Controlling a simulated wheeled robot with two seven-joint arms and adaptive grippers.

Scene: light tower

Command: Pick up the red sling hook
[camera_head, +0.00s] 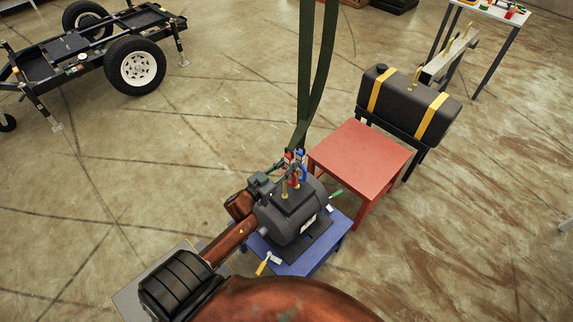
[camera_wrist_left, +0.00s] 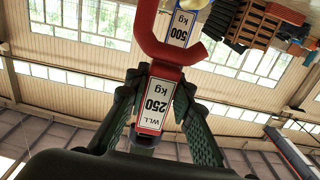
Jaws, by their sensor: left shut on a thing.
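The red sling hook (camera_head: 289,157) hangs at the lower end of the dark green sling straps (camera_head: 309,80), just above the grey motor (camera_head: 288,212). My left gripper (camera_head: 281,169) reaches in from the lower left and is shut on it. In the left wrist view the red hook (camera_wrist_left: 172,52) carries a "WLL 250 kg" label, and the green fingers of my left gripper (camera_wrist_left: 158,105) close around its shank. A blue hook (camera_head: 302,172) hangs right beside it. A "500 kg" label (camera_wrist_left: 181,27) shows behind the red hook. My right gripper is not in view.
The motor stands on a blue table (camera_head: 310,258). A red table (camera_head: 360,155) and a black tank with yellow straps (camera_head: 408,105) stand to the right. A wheeled black trailer frame (camera_head: 90,45) is at the upper left. The floor between is mostly clear.

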